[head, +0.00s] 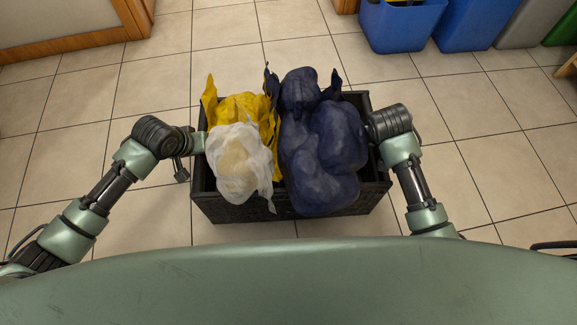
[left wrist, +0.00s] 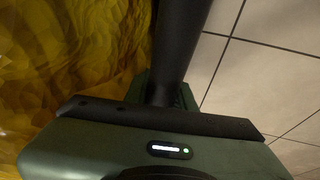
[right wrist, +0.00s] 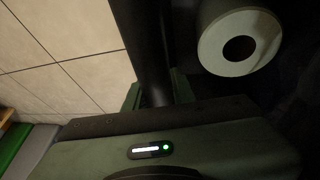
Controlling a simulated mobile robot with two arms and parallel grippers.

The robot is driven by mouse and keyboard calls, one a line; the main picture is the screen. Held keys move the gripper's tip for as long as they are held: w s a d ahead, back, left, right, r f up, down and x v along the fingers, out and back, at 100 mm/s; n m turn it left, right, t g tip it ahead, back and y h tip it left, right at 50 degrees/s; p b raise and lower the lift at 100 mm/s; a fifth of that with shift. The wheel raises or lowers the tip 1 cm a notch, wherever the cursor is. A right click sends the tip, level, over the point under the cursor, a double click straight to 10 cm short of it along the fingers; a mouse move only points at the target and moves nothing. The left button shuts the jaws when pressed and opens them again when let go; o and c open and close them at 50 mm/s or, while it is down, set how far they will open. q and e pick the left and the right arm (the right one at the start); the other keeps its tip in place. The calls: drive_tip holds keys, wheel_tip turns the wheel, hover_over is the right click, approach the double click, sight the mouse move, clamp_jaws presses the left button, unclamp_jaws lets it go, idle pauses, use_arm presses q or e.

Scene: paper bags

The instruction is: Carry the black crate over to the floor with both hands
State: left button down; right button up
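The black crate (head: 235,211) is in the middle of the head view, upright over the tiled floor (head: 478,165); I cannot tell if its base touches the tiles. My left gripper (head: 199,143) is at its left wall and my right gripper (head: 376,150) at its right wall. In the left wrist view the dark rim (left wrist: 182,45) runs between the fingers, which look shut on it. The right wrist view shows the same with the rim (right wrist: 145,45) on that side. The fingertips are mostly hidden.
The crate holds a yellow bag (head: 240,105), a whitish bag (head: 238,170) and dark blue bags (head: 325,150). A pale ring-shaped thing (right wrist: 213,45) shows beside the right rim. Blue bins (head: 400,27) stand at the back right, a wooden-edged counter (head: 75,43) at the back left. Floor around is clear.

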clamp_jaws()
idle(1.2)
